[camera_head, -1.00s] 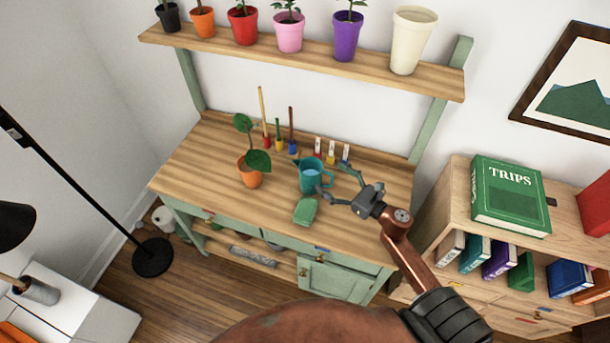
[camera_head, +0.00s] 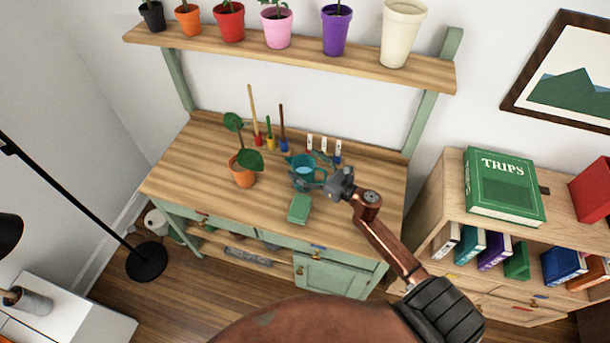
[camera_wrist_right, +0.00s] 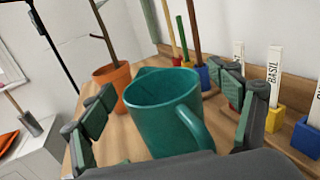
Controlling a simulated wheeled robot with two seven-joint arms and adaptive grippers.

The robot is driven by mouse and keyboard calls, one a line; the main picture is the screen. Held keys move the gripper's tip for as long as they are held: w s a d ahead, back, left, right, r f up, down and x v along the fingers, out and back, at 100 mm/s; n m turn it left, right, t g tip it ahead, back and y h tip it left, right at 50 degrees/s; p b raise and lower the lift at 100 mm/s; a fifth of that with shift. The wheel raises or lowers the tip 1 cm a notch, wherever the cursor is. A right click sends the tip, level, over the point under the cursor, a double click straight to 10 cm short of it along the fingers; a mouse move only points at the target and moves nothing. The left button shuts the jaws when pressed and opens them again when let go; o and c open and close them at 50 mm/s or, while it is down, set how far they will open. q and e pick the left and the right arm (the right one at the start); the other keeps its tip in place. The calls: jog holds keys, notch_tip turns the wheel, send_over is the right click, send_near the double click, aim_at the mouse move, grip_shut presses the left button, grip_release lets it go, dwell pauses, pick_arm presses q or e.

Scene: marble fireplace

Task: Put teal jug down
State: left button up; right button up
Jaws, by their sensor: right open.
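The teal jug (camera_head: 301,172) stands upright on the wooden top of the green bench (camera_head: 185,175), right of the potted plant. In the right wrist view the jug (camera_wrist_right: 165,115) fills the middle, its handle toward the camera on the right. My right gripper (camera_head: 320,172) is at the jug's right side. In the wrist view its open fingers (camera_wrist_right: 168,120) lie on either side of the jug, with a visible gap on the right. The jug's base is partly hidden by the gripper's palm. My left gripper is not in view.
An orange pot with a leafy plant (camera_head: 243,172) stands left of the jug. A green block (camera_head: 299,208) lies in front of it. Tools in coloured holders (camera_head: 270,142) and labelled markers (camera_head: 323,150) stand behind. Bare wood lies at the bench's left and right.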

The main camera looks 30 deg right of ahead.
jog(key=shift+c, duration=0.2)
jog(key=c, duration=2.1)
jog(key=shift+r, duration=0.1)
